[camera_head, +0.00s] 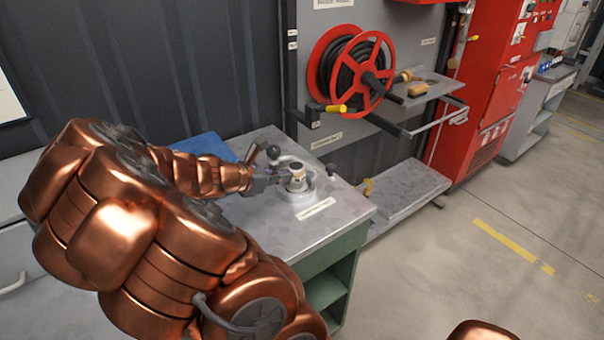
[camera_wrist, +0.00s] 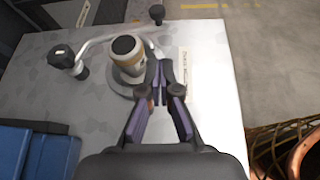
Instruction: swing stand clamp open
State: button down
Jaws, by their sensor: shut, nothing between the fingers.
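The stand (camera_head: 304,196) is a round grey metal base on the bench, with a cream, black-topped fitting (camera_head: 297,175) upright in it. The fitting also shows in the wrist view (camera_wrist: 127,56). The clamp looks like a curved silver bar (camera_wrist: 98,43) passing around the fitting's far side, with a black knob (camera_wrist: 62,56) at its left and a small black ball (camera_wrist: 157,13) beyond its right end. I cannot tell whether it is latched. My gripper (camera_wrist: 162,66) is shut and empty, its fingertips close beside the fitting's right side; contact is unclear. It also shows in the head view (camera_head: 272,178).
A blue case (camera_wrist: 38,152) lies on the bench at the near left in the wrist view. A white label strip (camera_head: 315,209) is in front of the stand. A red hose reel (camera_head: 352,70) hangs on the wall behind. The bench's right part is clear.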

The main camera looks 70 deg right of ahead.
jog(key=s+a+m+t+y, duration=0.1)
jog(key=a+m+y, duration=0.3)
jog(key=a, duration=0.9)
jog(key=s+a+m+t+y, duration=0.1)
jog(key=s+a+m+y, duration=0.2)
jog(key=a, duration=1.1)
jog(key=s+a+m+t+y, duration=0.1)
jog(key=s+a+m+y, duration=0.3)
jog(key=a, duration=1)
jog(key=shift+r+m+t+y, duration=0.2)
jog(key=shift+m+t+y, duration=0.1)
jog(key=shift+m, duration=0.3)
jog(key=shift+s+d, duration=0.1)
